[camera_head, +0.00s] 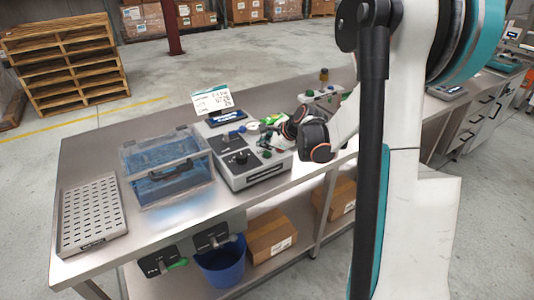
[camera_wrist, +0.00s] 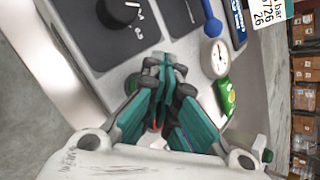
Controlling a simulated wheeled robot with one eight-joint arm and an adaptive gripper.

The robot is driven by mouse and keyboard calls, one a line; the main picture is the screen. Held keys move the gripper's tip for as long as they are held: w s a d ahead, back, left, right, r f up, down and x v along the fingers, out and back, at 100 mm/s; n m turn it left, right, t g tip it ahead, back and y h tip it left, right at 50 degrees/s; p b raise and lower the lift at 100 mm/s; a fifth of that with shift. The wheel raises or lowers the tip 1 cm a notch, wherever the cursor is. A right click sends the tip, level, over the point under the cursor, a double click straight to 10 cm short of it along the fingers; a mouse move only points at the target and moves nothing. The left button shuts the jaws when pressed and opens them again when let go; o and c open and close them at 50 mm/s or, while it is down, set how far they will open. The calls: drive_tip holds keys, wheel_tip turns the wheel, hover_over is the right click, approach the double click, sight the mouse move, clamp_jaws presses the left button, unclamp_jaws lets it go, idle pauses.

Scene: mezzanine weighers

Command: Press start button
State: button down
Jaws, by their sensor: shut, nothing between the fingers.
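A grey control box (camera_head: 245,172) with a dark top panel and a black knob (camera_head: 241,157) stands on the metal bench. Small green and dark buttons (camera_head: 265,142) show at its right side, partly hidden by my gripper. My gripper (camera_head: 272,133) is over the right part of the box. In the wrist view my gripper (camera_wrist: 165,78) has its teal fingers shut and empty, close over the pale top of the box (camera_wrist: 105,78). The black knob (camera_wrist: 117,12) is at the upper left there. A red spot shows behind the fingers. I cannot tell which button is the start button, or whether the fingers touch one.
A clear lidded bin (camera_head: 170,165) with blue contents stands left of the box, and a perforated tray (camera_head: 90,215) lies farther left. A small display (camera_head: 212,101) stands behind. A round white gauge (camera_wrist: 215,56) and a green packet (camera_wrist: 226,96) lie close right of my fingers.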

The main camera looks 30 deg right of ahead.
sight(266, 154)
drive_tip(key=shift+r+p, duration=1.65)
drive_tip(key=shift+r, duration=0.85)
